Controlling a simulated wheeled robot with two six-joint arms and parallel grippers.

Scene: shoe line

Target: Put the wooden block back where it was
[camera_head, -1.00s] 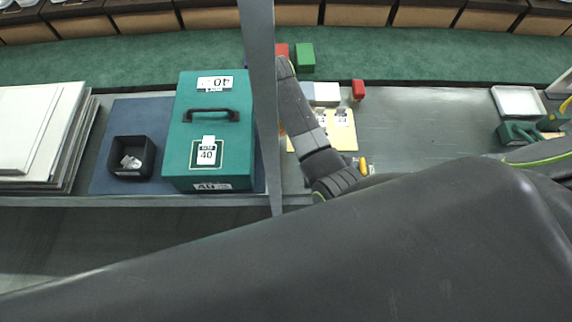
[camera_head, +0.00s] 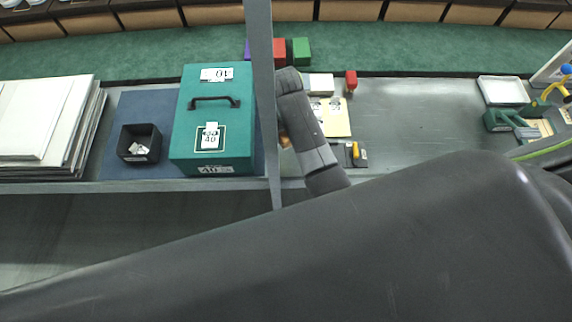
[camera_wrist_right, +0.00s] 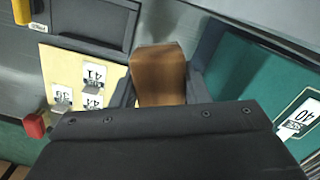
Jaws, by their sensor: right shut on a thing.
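The wooden block (camera_wrist_right: 158,72) is brown and stands between the fingers of my right gripper (camera_wrist_right: 163,88) in the right wrist view. The gripper is shut on it. In the head view only a small brown part of the block (camera_head: 284,139) shows beside my dark right arm, just right of the grey post. My right gripper's fingers are mostly hidden there by the arm. My left gripper is not in view.
The teal box marked 40 (camera_head: 212,122) stands left of the post (camera_head: 262,90), with a black bin (camera_head: 139,143) and stacked boards (camera_head: 48,130) further left. A yellow card with tags (camera_head: 337,122) and a red stamp (camera_head: 351,80) are right of my arm.

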